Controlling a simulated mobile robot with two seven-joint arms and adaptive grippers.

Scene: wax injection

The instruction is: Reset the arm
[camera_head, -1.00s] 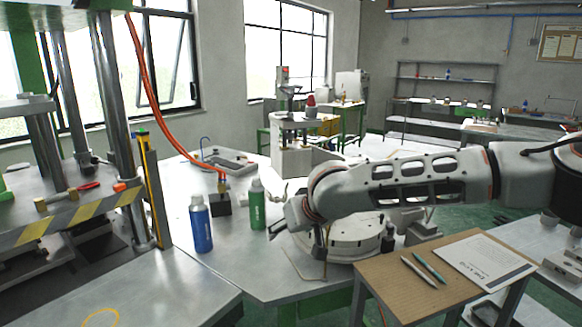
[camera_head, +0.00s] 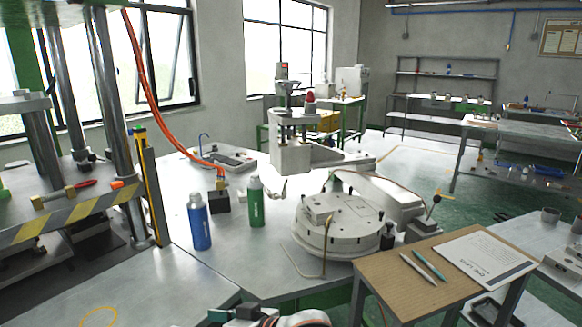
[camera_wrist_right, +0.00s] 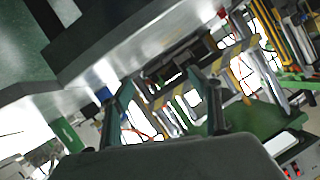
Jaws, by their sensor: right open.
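My right gripper (camera_wrist_right: 168,95) shows in the right wrist view, its two dark fingers spread apart with nothing between them. In the head view, only a part of my arm, with a dark end piece and a pale rounded joint, shows at the bottom edge, below the table. It is apart from the objects on the table. My left gripper is not in view.
A blue bottle (camera_head: 200,222) and a green bottle (camera_head: 256,202) stand on the metal table beside a round white fixture (camera_head: 338,226). A small brown table (camera_head: 385,290) with pens and a paper sheet (camera_head: 484,262) stands at right. A striped press (camera_head: 75,208) stands at left.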

